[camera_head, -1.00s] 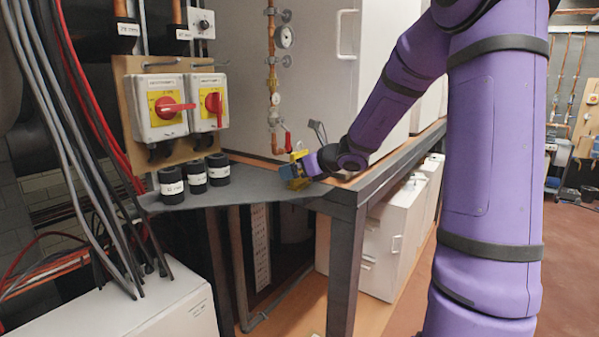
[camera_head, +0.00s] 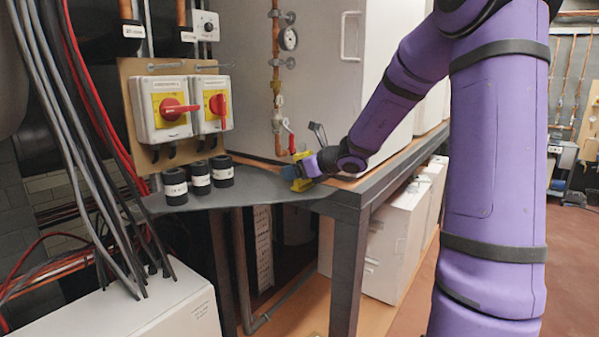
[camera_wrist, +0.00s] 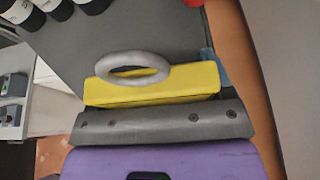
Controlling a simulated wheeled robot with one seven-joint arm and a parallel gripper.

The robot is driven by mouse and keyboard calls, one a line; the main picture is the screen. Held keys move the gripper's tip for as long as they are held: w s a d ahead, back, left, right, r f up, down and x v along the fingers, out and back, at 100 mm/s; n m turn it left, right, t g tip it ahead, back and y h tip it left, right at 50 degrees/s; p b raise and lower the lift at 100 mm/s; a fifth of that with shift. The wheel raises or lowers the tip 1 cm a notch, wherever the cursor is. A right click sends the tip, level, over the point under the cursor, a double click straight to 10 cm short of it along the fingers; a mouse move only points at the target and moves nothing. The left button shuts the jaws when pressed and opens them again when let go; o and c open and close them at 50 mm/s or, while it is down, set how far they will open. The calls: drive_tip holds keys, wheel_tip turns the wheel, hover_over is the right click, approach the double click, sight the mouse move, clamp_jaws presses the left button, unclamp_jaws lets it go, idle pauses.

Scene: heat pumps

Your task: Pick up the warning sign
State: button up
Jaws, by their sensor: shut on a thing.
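A yellow block-like thing (camera_head: 301,184), which I take for the warning sign, is at my gripper (camera_head: 308,167) near the front corner of the dark bench. Any printed face is hidden, and the fingertips are mostly hidden. A small blue part (camera_head: 288,172) shows just left of the yellow thing. I cannot tell whether the yellow thing touches the bench.
Several black cylinders with white labels (camera_head: 199,178) stand on the bench (camera_head: 250,191) to the left. Two switch boxes with red handles (camera_head: 163,107) are behind them. A copper pipe with a gauge and red valve lever (camera_head: 290,137) rises behind my gripper. Bare bench top lies between.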

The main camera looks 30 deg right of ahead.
drive_tip(key=r, duration=0.1)
drive_tip(key=s+r, duration=0.1)
drive_tip(key=r, duration=0.1)
drive_tip(key=shift+d+r, duration=0.2)
drive_tip(key=s+d, duration=0.3)
drive_tip(key=s, duration=0.4)
drive_tip(key=s+d+r, duration=0.1)
drive_tip(key=s+d, duration=0.2)
drive_tip(key=s, duration=0.3)
drive_tip(key=shift+s+r, duration=0.2)
drive_tip(key=shift+s, duration=0.2)
